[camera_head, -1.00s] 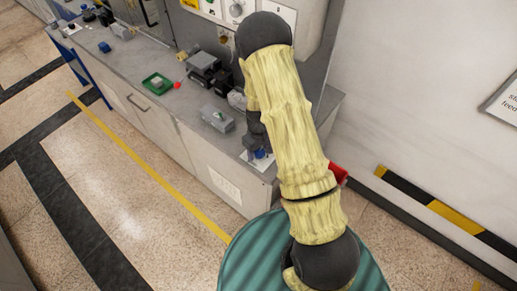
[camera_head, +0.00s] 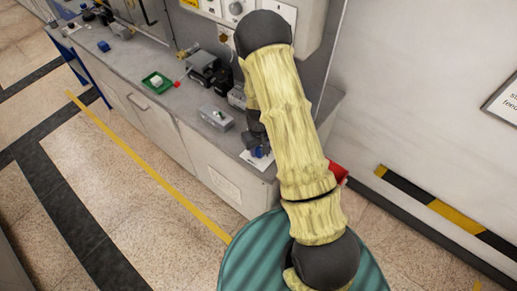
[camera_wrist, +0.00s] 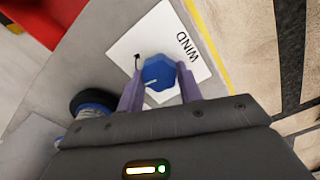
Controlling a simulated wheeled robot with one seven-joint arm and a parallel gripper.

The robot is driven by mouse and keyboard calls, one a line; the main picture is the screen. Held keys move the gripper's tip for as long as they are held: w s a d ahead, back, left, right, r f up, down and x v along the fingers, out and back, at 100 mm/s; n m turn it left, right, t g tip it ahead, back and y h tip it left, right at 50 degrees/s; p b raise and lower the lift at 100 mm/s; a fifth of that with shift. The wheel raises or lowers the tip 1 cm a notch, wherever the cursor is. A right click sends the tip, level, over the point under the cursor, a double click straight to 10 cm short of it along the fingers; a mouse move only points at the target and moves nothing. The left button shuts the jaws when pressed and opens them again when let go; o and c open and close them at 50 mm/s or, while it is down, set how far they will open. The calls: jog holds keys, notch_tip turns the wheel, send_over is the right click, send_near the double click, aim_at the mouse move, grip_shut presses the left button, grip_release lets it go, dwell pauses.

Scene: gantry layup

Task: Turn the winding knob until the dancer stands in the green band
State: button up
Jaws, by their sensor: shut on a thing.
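The winding knob (camera_wrist: 159,71) is blue and faceted with a pale line on its face. It sits on a white card (camera_wrist: 205,66) marked WIND, with a small black mark to its left. My gripper (camera_wrist: 160,86) is shut on the knob, one finger on each side. In the head view my gripper (camera_head: 257,148) is small and low at the near end of the bench, mostly dark against the knob and card. I cannot make out the dancer or the green band in either view; my arm covers part of the bench and panel.
The grey bench (camera_head: 150,65) runs to the upper left. A grey box (camera_head: 215,117), dark machine parts (camera_head: 203,70) and a green tray (camera_head: 157,81) stand on it. A wall panel (camera_head: 235,10) is behind. The floor left of the yellow line (camera_head: 150,164) is clear.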

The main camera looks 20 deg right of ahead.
aim_at(260, 150)
jog(key=m, duration=0.3)
jog(key=shift+m+b, duration=0.3)
jog(key=m, duration=0.3)
jog(key=shift+d+m, duration=0.1)
jog(key=shift+m, duration=0.2)
jog(key=m, duration=0.6)
jog(key=o, duration=1)
jog(key=shift+r, duration=0.15)
notch_tip(260, 150, up, 17)
jog(key=shift+r+b, duration=0.1)
jog(key=shift+b, duration=0.45)
